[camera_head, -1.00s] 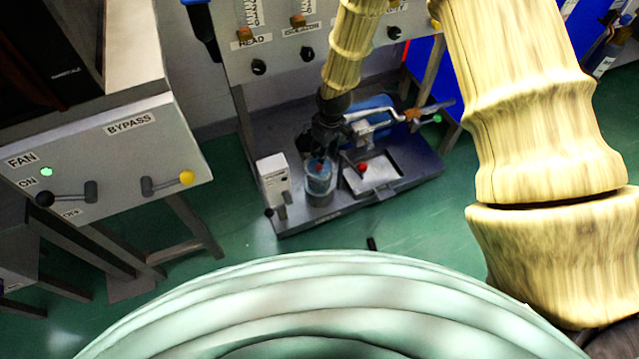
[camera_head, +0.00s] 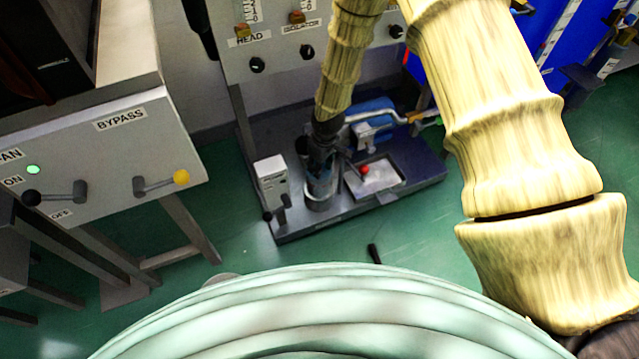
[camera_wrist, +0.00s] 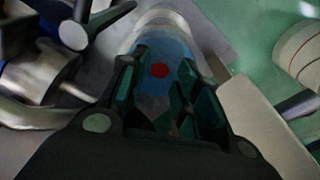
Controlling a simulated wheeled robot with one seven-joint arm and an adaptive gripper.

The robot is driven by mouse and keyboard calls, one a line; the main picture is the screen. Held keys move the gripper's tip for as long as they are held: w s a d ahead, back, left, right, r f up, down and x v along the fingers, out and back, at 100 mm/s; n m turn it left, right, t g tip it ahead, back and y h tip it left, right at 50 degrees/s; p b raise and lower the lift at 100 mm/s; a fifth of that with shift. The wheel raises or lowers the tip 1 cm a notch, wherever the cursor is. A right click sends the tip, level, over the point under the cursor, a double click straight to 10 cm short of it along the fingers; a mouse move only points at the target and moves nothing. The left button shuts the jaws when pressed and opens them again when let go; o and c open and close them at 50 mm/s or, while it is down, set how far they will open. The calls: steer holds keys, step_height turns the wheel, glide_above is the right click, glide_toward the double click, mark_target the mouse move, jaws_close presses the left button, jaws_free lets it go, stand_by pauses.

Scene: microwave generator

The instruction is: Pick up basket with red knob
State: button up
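The basket's red knob (camera_wrist: 160,70) shows in the wrist view as a red dot in the middle of a blue round surface (camera_wrist: 177,52). This sits inside a pale cylindrical vessel (camera_wrist: 160,18). In the head view the vessel (camera_head: 318,203) stands upright on the low bench, and my gripper (camera_head: 321,160) points down over its mouth, hiding the knob. In the wrist view my gripper (camera_wrist: 163,85) is open, its dark green fingers apart with the knob seen between them. I cannot tell whether the fingers touch it.
A white box (camera_head: 270,178) stands close at the left, and a blue motor-like unit (camera_head: 372,115) with pipes behind. A control panel (camera_head: 280,50) rises behind the bench.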

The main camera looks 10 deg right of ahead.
step_height(320, 180, down, 2)
steer(key=shift+w+a+f, duration=0.1)
steer(key=shift+w+f, duration=0.05)
jaws_close()
